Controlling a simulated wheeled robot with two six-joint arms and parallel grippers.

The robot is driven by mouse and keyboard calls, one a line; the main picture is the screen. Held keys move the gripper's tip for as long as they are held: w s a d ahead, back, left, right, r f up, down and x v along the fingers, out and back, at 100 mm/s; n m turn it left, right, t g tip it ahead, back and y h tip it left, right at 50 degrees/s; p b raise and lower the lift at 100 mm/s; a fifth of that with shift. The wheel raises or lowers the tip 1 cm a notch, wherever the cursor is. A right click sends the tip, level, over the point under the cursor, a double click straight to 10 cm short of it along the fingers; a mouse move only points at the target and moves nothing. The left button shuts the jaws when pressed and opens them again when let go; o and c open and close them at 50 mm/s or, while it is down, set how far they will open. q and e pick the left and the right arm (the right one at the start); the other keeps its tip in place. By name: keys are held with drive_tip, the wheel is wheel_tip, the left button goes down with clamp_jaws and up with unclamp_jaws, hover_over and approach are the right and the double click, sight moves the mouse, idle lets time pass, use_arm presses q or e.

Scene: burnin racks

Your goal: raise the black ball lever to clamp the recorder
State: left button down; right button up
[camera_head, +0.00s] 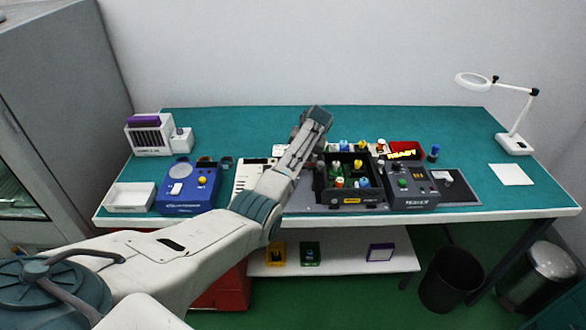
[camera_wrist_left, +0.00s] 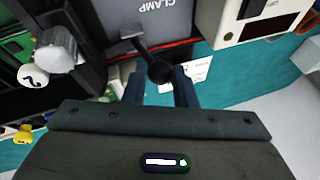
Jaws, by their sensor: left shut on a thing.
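The black ball lever (camera_wrist_left: 160,71) shows in the left wrist view, its dark stem running up and left to a grey panel (camera_wrist_left: 150,22) marked CLAMP. My left gripper (camera_wrist_left: 160,84) is shut on the ball, one finger on each side. In the head view my left arm reaches over the middle of the bench, and its wrist hides the lever and the fingers. I cannot tell for sure which thing is the recorder. My right gripper is not in view.
Right of my arm stand a black rack (camera_head: 350,193) with several coloured plugs and a dark control box (camera_head: 411,187). To the left are a blue box (camera_head: 188,190) and a white tray (camera_head: 130,197). A magnifier lamp (camera_head: 514,143) is at the right. The bench's back is clear.

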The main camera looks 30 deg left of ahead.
use_arm(q)
drive_tip(key=shift+w+d+f+y, duration=0.1)
drive_tip(key=shift+w+d+y, duration=0.05)
drive_tip(key=shift+d+y, duration=0.15)
drive_tip(key=d+y+b, duration=0.1)
drive_tip(key=b, duration=0.1)
drive_tip(key=shift+w+m+g+b, duration=0.3)
drive_tip(key=shift+g, duration=0.1)
drive_tip(key=shift+w+d+y+b, duration=0.25)
drive_tip(key=shift+y+b, duration=0.25)
drive_tip(key=shift+b, duration=0.25)
drive_tip(key=shift+g, duration=0.3)
drive_tip(key=c, duration=1.2)
unclamp_jaws()
drive_tip(key=shift+d, duration=0.1)
drive_tip(key=shift+r, duration=0.2)
